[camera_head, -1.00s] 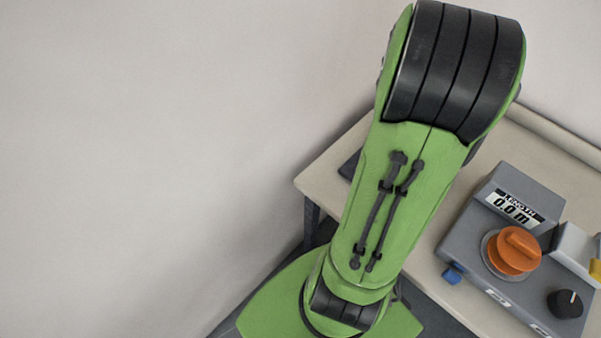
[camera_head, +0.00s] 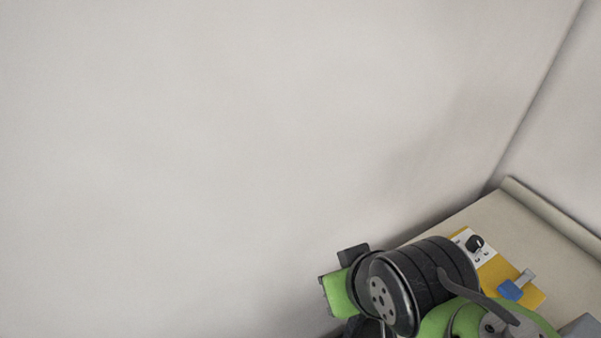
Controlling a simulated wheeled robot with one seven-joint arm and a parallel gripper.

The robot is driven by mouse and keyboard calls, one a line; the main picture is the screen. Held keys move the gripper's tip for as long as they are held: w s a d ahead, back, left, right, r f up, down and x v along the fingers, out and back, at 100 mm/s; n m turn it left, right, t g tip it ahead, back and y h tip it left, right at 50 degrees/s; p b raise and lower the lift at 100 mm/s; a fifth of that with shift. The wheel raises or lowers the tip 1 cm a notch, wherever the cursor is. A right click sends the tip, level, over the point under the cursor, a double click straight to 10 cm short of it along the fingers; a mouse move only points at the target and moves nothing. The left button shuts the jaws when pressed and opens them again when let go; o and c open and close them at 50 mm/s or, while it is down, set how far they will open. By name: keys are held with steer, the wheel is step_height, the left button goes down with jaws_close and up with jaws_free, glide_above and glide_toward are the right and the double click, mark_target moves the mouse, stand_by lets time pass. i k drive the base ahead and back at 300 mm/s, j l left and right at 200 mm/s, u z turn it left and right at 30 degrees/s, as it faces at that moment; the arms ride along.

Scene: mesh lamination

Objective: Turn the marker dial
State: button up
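A small black knob (camera_head: 475,243) sits on a white plate with markings, at the upper end of a yellow panel (camera_head: 494,275) on the table. I cannot tell whether this knob is the marker dial. The grey device with the orange dial and the black white-lined knob, seen earlier, is out of view, except perhaps for a grey corner (camera_head: 582,327) at the bottom right edge. My green and black arm covers the left and lower parts of the yellow panel. My gripper's fingers do not show.
A blue part (camera_head: 511,290) with a pale grey piece is at the yellow panel's right end. The beige table (camera_head: 545,245) is bare behind and right of the panel. A raised strip (camera_head: 550,212) runs along its back edge, close to the walls.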

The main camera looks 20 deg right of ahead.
mark_target(475, 244)
steer(key=z, duration=0.45)
steer(key=j+z, duration=0.1)
steer(key=z, duration=0.35)
steer(key=k+z, duration=0.1)
steer(key=z, duration=1.2)
steer(key=k+l, duration=0.05)
